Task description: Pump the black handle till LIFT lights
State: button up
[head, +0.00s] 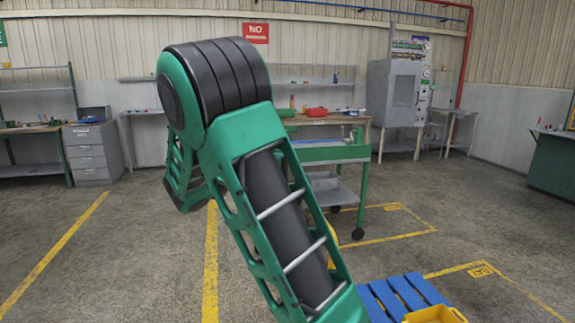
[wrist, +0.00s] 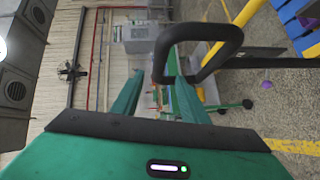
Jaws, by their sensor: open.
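The black handle (wrist: 200,29) is a rounded loop in the upper middle of the wrist view, on a dark bar that runs off to the right. My gripper (wrist: 158,77) is open, its two green fingers pointing up toward the loop. The loop's lower left side lies near the gap between the fingertips; I cannot tell whether they touch it. In the head view my green arm fills the middle and neither gripper nor handle shows. No LIFT light can be made out in either view.
A blue pallet (head: 398,295) and a yellow crate (head: 436,315) are at the lower right of the head view. A green cart (head: 325,153) stands behind my arm, with a grey cabinet (head: 394,92) farther back. The floor at left is clear, with yellow lines.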

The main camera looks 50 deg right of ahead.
jog(key=x, duration=1)
jog(key=shift+d+f, duration=0.1)
jog(key=shift+d, duration=0.2)
grip_shut()
